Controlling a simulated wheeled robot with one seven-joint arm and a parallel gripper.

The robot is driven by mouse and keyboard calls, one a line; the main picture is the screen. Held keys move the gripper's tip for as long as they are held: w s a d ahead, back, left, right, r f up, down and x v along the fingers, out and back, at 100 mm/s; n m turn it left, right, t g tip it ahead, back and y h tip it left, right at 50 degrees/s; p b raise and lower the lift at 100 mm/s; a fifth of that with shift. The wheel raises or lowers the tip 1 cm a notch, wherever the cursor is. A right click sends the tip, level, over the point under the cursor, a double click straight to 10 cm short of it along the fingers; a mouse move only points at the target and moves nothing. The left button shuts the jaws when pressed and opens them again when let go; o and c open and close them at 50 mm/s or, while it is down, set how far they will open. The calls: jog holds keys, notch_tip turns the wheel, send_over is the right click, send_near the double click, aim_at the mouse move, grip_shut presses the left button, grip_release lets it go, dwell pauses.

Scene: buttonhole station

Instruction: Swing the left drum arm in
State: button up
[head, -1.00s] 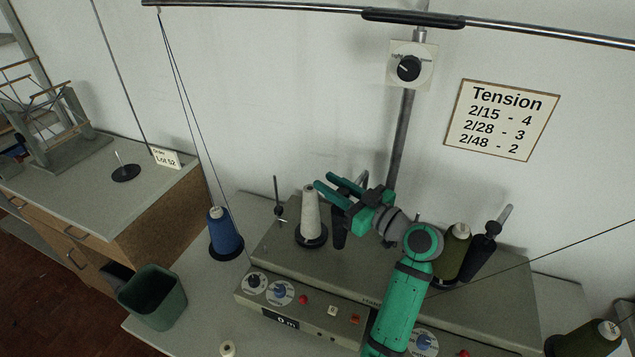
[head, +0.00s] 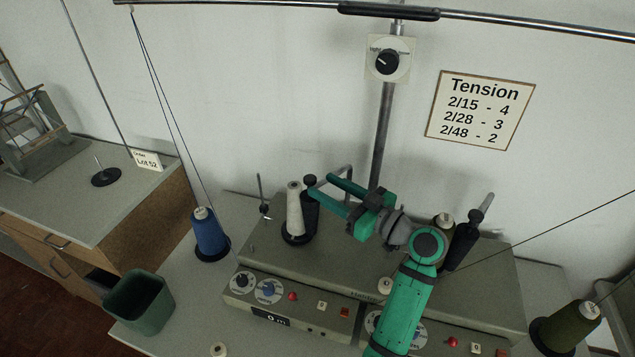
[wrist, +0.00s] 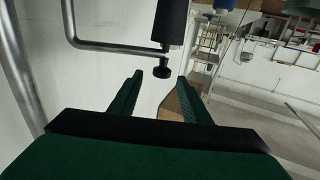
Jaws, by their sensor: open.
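The left drum arm is a bent grey metal rod (head: 349,174) with a black drum (head: 311,190) at its end. The drum stands upright behind the control box, close to a white yarn cone (head: 294,212). My gripper (head: 322,186) is open, its green fingers pointing left at the drum. In the wrist view the rod (wrist: 112,46) comes from the left to the black drum (wrist: 171,20). A small black knob (wrist: 162,72) below the drum shows between the fingertips (wrist: 160,78). I cannot tell whether they touch it.
A right black drum (head: 462,246) with a grey handle stands beyond my forearm. A post (head: 382,135) rises behind my gripper. A blue cone (head: 210,235) and green bin (head: 140,299) are left. A thread crosses at right.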

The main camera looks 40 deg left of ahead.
jog(key=d, duration=0.6)
jog(key=shift+d, duration=0.2)
jog(key=shift+w+f, duration=0.1)
jog(key=shift+w, duration=0.1)
